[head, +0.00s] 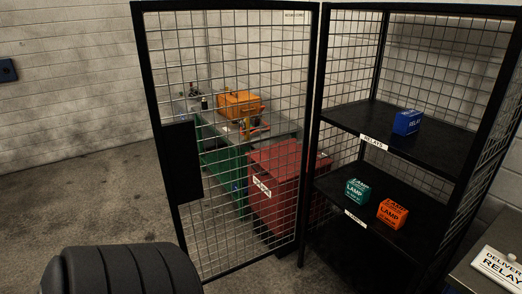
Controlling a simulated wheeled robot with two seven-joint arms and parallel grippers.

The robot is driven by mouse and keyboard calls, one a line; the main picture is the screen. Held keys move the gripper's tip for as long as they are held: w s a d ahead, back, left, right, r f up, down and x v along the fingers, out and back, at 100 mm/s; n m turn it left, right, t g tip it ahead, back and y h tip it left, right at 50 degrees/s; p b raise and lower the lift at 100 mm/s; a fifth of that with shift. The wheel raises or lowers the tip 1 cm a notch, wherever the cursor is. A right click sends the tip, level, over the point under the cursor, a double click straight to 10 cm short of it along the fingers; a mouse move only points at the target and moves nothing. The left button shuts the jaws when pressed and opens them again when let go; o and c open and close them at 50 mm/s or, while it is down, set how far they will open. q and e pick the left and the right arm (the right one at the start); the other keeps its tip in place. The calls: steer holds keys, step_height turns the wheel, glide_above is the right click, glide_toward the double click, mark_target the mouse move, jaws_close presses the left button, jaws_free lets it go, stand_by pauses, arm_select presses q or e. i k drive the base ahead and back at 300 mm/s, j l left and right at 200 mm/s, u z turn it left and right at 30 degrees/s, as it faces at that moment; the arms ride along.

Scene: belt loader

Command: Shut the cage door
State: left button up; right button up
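The cage door (157,90) is a black frame with wire mesh. It stands swung wide open to the left of the cage (420,9), its right edge close to the cage's front left post. A black plate (182,162) sits midway up the door's free left edge. The cage front is open and its shelves are exposed. Neither gripper is in view. A dark ribbed part of my own arm shows at the bottom left, in front of the door's lower free corner.
Inside the cage, a blue box (407,122) stands on the upper shelf; a green box (357,191) and an orange box (392,213) stand below. Behind the door are a red cabinet (275,190) and a green bench (222,165). A counter with a delivery sign (498,266) is at lower right.

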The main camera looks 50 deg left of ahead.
mark_target(175, 142)
steer(key=k+j, duration=0.1)
steer(key=j, duration=0.3)
steer(key=j+z, duration=0.1)
steer(key=j, duration=0.35)
steer(key=k+j, duration=0.15)
steer(key=j, duration=0.25)
steer(key=k+j, duration=0.1)
steer(key=j, duration=0.3)
steer(key=j+z, duration=0.1)
steer(key=j, duration=0.9)
steer(key=k+j+z, duration=0.15)
steer(key=j, duration=0.9)
steer(key=k+j+z, duration=0.15)
steer(key=j, duration=0.4)
steer(key=k+j, duration=0.1)
steer(key=j, duration=0.4)
steer(key=i+j, duration=0.1)
steer(key=j, duration=0.35)
steer(key=i+j+z, duration=0.15)
steer(key=j, duration=0.3)
steer(key=k, duration=0.05)
